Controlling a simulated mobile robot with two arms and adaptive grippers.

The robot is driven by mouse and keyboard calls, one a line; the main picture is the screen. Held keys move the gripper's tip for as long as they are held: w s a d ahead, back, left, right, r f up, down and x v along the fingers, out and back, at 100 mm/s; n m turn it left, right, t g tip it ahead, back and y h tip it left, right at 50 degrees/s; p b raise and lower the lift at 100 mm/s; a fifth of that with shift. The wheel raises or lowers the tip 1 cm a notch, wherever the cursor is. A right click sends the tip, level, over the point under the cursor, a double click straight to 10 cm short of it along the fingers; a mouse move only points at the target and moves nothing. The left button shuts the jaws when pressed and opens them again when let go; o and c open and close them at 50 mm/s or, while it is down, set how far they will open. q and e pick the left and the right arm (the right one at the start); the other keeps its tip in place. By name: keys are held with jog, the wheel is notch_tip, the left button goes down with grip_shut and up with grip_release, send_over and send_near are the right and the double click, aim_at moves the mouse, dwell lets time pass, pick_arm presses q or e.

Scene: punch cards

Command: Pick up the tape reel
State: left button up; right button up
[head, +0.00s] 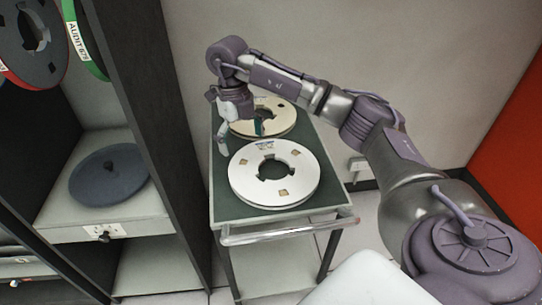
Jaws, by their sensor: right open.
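Two tape reels lie flat on a small cart (232,207) with a green top. The nearer reel (305,182) is white-silver with a dark notched hub hole and small tan labels. The farther reel (284,119) is cream coloured and partly hidden by my right gripper. My right gripper (238,140) is open, pointing down at the left edge of the farther reel. I cannot tell whether it touches that reel. My left gripper is not in view.
A dark-framed shelf unit stands at left, with a dark round disc (108,178) on its grey shelf and reels with red and green rims hanging above. The cart has a metal front handle (290,232). A white wall is close behind it, and a red panel (510,150) is at right.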

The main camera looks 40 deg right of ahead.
send_over(248, 184)
notch_tip(248, 184, down, 7)
jog(key=shift+r+p, duration=0.15)
jog(key=shift+p, duration=0.25)
notch_tip(248, 184, down, 3)
jog(key=shift+a+f+p, duration=0.1)
jog(key=shift+a+p, duration=0.05)
jog(key=shift+p, duration=0.35)
notch_tip(248, 184, down, 2)
jog(key=shift+f, duration=0.5)
jog(key=shift+c, duration=0.2)
jog(key=c, duration=1.6)
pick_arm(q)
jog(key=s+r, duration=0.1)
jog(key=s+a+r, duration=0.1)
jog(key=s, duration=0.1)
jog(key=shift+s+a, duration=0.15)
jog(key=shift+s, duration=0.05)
pick_arm(e)
jog(key=shift+c, duration=0.9)
jog(key=shift+r, duration=0.2)
